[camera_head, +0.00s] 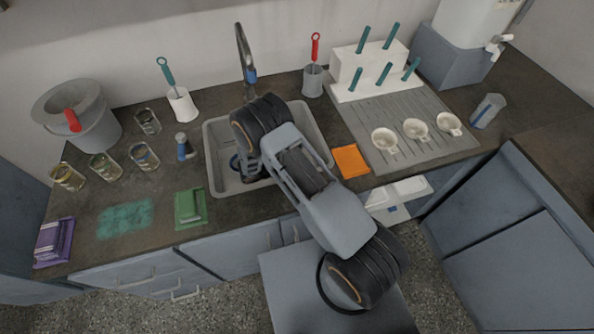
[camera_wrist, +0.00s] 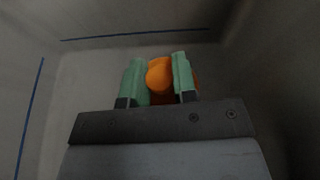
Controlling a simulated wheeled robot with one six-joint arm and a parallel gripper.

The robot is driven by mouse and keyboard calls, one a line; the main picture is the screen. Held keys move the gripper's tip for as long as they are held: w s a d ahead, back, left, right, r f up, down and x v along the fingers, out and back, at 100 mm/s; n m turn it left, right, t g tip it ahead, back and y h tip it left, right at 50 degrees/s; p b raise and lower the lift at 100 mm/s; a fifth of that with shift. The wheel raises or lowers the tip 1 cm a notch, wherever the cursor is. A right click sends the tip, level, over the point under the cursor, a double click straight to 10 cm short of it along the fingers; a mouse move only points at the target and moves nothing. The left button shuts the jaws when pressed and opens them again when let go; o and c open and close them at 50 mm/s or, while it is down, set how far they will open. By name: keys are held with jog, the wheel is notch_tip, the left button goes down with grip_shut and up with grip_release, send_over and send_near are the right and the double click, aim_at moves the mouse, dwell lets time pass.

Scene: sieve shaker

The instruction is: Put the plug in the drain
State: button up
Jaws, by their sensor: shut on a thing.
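My gripper (camera_wrist: 158,60) has two green fingers, shut on the orange plug (camera_wrist: 160,78) in the wrist view. The plug has a rounded knob between the fingers, with more orange showing behind it. In the head view my arm reaches down into the grey sink (camera_head: 222,138), and the plug is hidden there by my wrist. A dark blue round part (camera_head: 234,163) shows on the sink floor just left of my wrist; it may be the drain's edge. In the wrist view the drain is not visible. I cannot tell whether the plug touches the sink floor.
The tap (camera_head: 245,55) stands behind the sink. An orange cloth (camera_head: 351,161) and a drying rack (camera_head: 395,125) with cups lie to the right. A green sponge tray (camera_head: 190,208), a blue-handled item (camera_head: 184,147) and several glass jars stand to the left. Sink walls surround my gripper.

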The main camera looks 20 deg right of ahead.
jog(key=shift+f, duration=2)
jog(key=shift+f, duration=0.2)
jog(key=o, duration=0.9)
jog(key=shift+o, duration=0.2)
jog(key=shift+r, duration=0.15)
